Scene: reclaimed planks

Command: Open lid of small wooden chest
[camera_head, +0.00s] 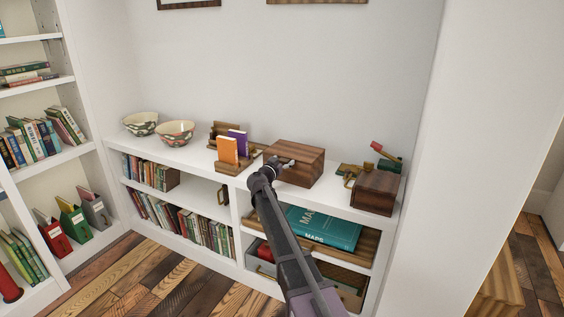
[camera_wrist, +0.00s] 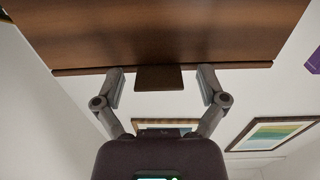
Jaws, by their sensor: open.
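The small wooden chest (camera_head: 305,160) is brown and sits on the white counter against the wall. Its lid looks closed. In the wrist view its wooden surface (camera_wrist: 165,30) fills the top, with a thin rim along the edge and a darker wooden tab (camera_wrist: 158,79) sticking out from the middle. My gripper (camera_head: 284,162) is at the chest's front. In the wrist view my gripper (camera_wrist: 160,78) is open, with one finger on each side of the tab and a gap on both sides. Whether the fingertips touch the rim cannot be told.
A darker wooden box (camera_head: 376,191) stands at the right, with green and red items behind it. Left of the chest are wooden holders with an orange book (camera_head: 228,150) and a purple book (camera_head: 238,140). Two patterned bowls (camera_head: 175,132) stand farther left. Shelves below hold books.

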